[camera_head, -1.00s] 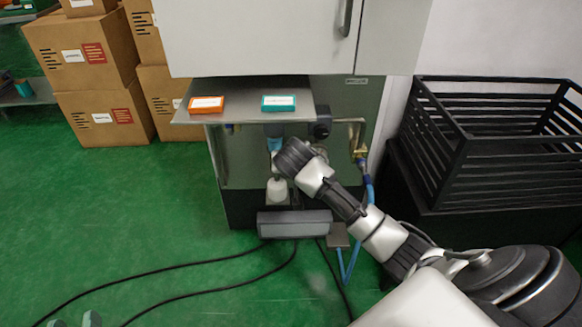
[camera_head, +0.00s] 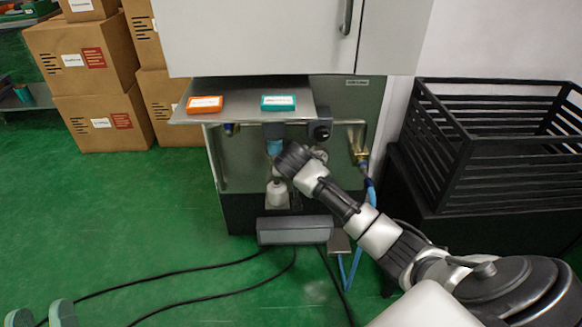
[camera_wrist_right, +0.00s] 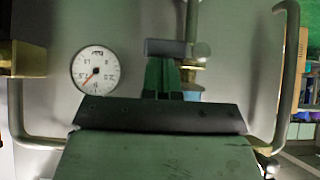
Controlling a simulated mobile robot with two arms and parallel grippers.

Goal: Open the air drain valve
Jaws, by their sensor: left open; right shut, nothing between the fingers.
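I cannot tell for certain which fitting is the air drain valve. In the right wrist view a brass fitting (camera_wrist_right: 190,67) with a blue part (camera_wrist_right: 204,90) below it sits on a vertical pipe. My right gripper (camera_wrist_right: 163,62) is shut, its green fingers close together at a grey block (camera_wrist_right: 166,47), just left of that fitting; contact is unclear. In the head view my right arm reaches under the shelf and its fingers are hidden. A brass fitting (camera_head: 360,154) with a blue hose is right of the wrist. My left gripper (camera_head: 41,314) is open and empty at the lower left.
A steel shelf (camera_head: 240,108) with an orange box (camera_head: 205,104) and a teal box (camera_head: 279,103) overhangs the wrist. A pressure gauge (camera_wrist_right: 95,70) is left of the fingers. A black crate (camera_head: 490,150) stands right. Cables cross the green floor.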

